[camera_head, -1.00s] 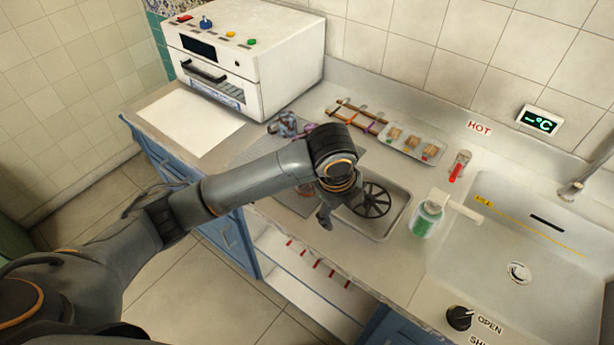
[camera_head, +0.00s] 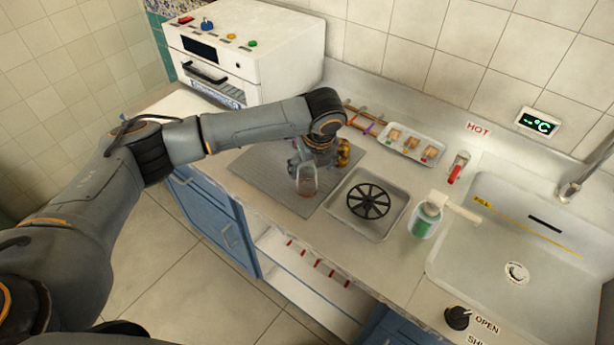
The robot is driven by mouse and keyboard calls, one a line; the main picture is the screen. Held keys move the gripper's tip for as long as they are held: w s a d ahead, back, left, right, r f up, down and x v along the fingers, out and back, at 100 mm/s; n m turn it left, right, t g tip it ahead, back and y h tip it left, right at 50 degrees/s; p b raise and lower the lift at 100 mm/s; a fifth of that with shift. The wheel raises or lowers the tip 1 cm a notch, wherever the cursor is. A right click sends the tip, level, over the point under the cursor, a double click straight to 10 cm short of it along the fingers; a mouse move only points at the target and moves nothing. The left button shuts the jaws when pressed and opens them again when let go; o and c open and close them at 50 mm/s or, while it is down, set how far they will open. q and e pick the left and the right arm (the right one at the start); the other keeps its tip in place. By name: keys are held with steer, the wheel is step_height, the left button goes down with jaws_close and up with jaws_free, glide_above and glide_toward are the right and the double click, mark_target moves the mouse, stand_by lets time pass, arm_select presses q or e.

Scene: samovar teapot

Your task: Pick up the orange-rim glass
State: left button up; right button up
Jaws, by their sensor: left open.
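My left gripper (camera_head: 312,160) is over the grey mat (camera_head: 262,172), pointing down, and its jaws are open. A clear glass (camera_head: 306,183) with a reddish tint stands on the mat right at the gripper's fingers. The gripper hides its upper part, so I cannot tell its rim colour or whether the fingers touch it. A yellow-orange object (camera_head: 343,153) shows just right of the gripper, partly hidden by it. My right gripper is not in view.
A tray with a black spoked wheel (camera_head: 369,201) lies right of the mat. A green-white container (camera_head: 426,220) stands by the sink (camera_head: 500,245). A white oven (camera_head: 245,50), a wooden rack (camera_head: 362,118) and a food tray (camera_head: 411,144) are behind.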

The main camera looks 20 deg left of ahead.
arm_select(q)
steer(key=shift+a+f+p, duration=0.15)
steer(key=shift+f+p, duration=0.15)
steer(key=shift+f, duration=0.25)
steer(key=x, duration=0.1)
steer(key=p+x, duration=0.1)
steer(key=x, duration=0.1)
steer(key=shift+s+a+f, duration=0.15)
steer(key=shift+a+f, duration=0.1)
steer(key=shift+f, duration=0.45)
steer(key=shift+c, duration=0.5)
steer(key=c, duration=1.2)
steer(key=shift+r, duration=0.1)
